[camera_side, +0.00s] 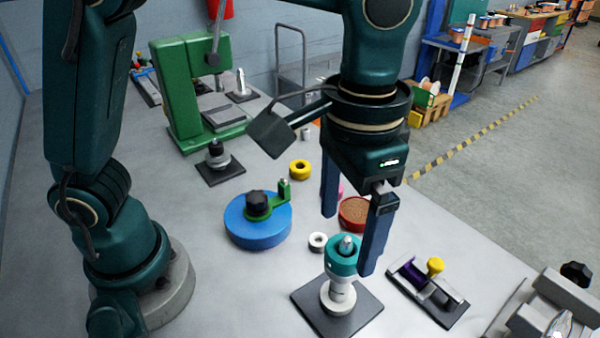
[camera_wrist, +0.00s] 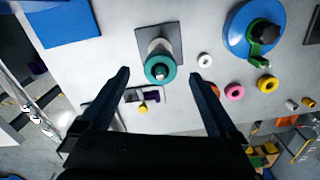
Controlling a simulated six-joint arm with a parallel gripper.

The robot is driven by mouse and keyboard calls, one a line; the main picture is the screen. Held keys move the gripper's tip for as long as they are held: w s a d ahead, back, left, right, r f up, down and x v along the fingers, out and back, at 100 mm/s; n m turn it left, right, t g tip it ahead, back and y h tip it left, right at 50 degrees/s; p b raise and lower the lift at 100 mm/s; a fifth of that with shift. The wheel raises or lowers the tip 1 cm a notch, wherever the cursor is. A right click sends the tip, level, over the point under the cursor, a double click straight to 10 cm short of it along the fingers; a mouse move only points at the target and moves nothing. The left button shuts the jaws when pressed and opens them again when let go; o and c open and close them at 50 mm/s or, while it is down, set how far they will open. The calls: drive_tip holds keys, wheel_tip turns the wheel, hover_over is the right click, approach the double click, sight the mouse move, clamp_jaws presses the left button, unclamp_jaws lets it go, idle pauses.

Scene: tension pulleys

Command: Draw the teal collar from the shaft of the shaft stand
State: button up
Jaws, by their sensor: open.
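The teal collar (camera_side: 342,258) sits around the top of the shaft of the shaft stand (camera_side: 338,297), above a white part, and the silver shaft tip shows above it. The stand is upright on a dark square plate. In the wrist view the teal collar (camera_wrist: 160,69) lies between the lines of my two fingers, just beyond their tips. My gripper (camera_side: 348,238) is open and empty, with its fingers pointing down. In the side view one finger is in front and to the right of the collar, the other behind and to the left. I see no contact.
A blue disc (camera_side: 258,232) with a green arm stands left. White (camera_side: 318,241) and yellow (camera_side: 300,169) rings and a reddish-brown round dish (camera_side: 354,212) lie behind the stand. A fixture with a yellow knob (camera_side: 435,266) stands right. A green press (camera_side: 190,105) stands at the back.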

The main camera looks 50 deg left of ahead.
sight(345, 239)
drive_tip(key=shift+f, duration=1.75)
drive_tip(key=c, duration=1.4)
drive_tip(key=shift+r, duration=0.15)
drive_tip(key=shift+c, duration=0.2)
drive_tip(key=shift+r, duration=1.7)
drive_tip(key=shift+r, duration=1.1)
drive_tip(key=shift+r, duration=0.1)
drive_tip(key=shift+r, duration=1.9)
drive_tip(key=shift+a, duration=0.1)
